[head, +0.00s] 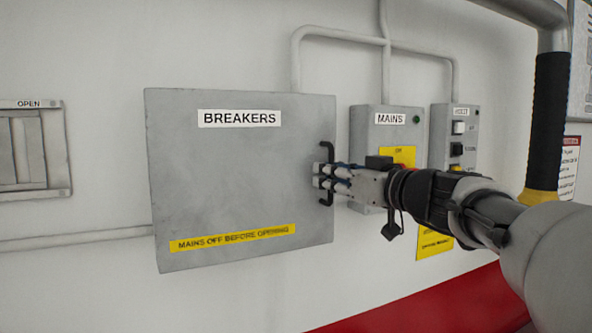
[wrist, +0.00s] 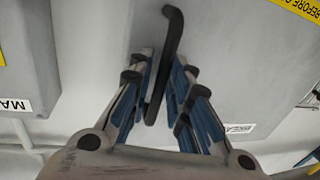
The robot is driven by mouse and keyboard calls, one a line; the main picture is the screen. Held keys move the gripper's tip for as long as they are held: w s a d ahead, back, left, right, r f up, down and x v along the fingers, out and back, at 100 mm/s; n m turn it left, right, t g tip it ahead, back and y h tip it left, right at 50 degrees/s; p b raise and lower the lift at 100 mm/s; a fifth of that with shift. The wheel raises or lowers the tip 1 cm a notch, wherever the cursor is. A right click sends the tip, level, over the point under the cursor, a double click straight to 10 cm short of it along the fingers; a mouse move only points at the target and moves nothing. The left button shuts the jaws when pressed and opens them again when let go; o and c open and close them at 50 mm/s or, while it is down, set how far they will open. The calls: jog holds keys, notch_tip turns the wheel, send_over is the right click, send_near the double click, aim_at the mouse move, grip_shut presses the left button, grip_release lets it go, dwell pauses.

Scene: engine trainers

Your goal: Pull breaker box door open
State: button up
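The breaker box (head: 240,160) is a grey wall cabinet labelled BREAKERS. Its flat door is shut, with a yellow strip along the bottom reading MAINS OFF BEFORE OPENING. A black bar handle (head: 326,150) runs upright near the door's right edge. My gripper (head: 320,176) reaches it from the right. In the wrist view the handle (wrist: 172,40) passes between the two blue-and-grey fingers of my gripper (wrist: 161,75). The fingers are drawn in close on either side of the bar and look shut on it. The exact contact at the pads is partly hidden.
A MAINS box (head: 370,145) with a green light and a smaller switch box (head: 457,130) stand right of the cabinet, behind my arm. Pipes (head: 297,65) run along the wall. A panel marked OPEN (head: 60,150) is at far left. The wall between it and the cabinet is clear.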

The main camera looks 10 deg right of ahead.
jog(key=shift+c, duration=0.2)
grip_shut()
dwell(0.4)
